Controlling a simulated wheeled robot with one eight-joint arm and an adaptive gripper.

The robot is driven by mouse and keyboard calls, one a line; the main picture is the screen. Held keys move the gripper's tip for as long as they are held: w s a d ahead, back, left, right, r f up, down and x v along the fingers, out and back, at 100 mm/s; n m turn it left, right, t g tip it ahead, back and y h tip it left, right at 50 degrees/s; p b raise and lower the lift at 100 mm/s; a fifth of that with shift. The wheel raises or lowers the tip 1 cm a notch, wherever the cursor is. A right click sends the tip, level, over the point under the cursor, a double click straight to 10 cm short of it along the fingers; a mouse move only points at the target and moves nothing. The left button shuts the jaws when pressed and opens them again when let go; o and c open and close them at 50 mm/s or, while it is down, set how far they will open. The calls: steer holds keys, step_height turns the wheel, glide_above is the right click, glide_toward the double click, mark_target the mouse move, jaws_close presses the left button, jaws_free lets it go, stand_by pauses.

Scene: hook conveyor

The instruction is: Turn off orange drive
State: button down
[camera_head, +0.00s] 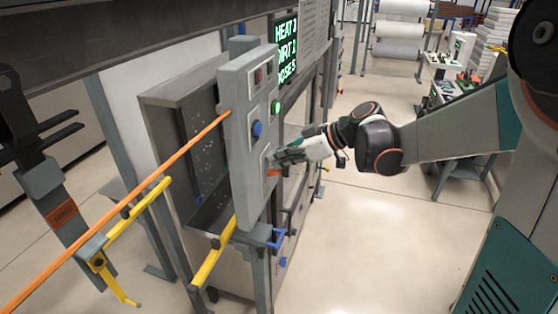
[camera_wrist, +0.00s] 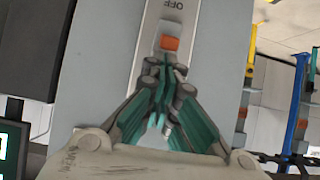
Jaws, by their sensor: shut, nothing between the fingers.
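The grey control panel (camera_head: 239,140) stands upright on a post in the head view. An orange switch handle (camera_wrist: 170,43) sits in a pale plate with the word OFF (camera_wrist: 174,4) at the top edge of the wrist view. The orange also shows low on the panel in the head view (camera_head: 272,173). My gripper (camera_wrist: 167,72) is shut and empty, with its green fingertips right beside the orange handle. I cannot tell whether they touch it. In the head view my gripper (camera_head: 278,158) is at the panel's lower right face. The plate's lower part is hidden behind my fingers.
A long orange bar (camera_head: 130,217) and yellow brackets (camera_head: 213,252) are at the left. A lettered display (camera_head: 286,46) hangs behind.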

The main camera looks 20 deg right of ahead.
steer(key=shift+s+d+f+t+y+b, duration=0.35)
steer(key=shift+y+b, duration=0.25)
steer(key=shift+b, duration=0.65)
steer(key=t+y+b, duration=0.1)
steer(key=b, duration=0.2)
steer(key=d+f+t+y+b, duration=0.1)
steer(key=b, duration=0.2)
steer(key=s+f+t+y+b, duration=0.1)
steer(key=y+b, duration=0.1)
steer(key=b, duration=0.1)
steer(key=shift+d+f+b, duration=0.1)
steer(key=shift+d+b, duration=0.05)
steer(key=shift+b, duration=0.25)
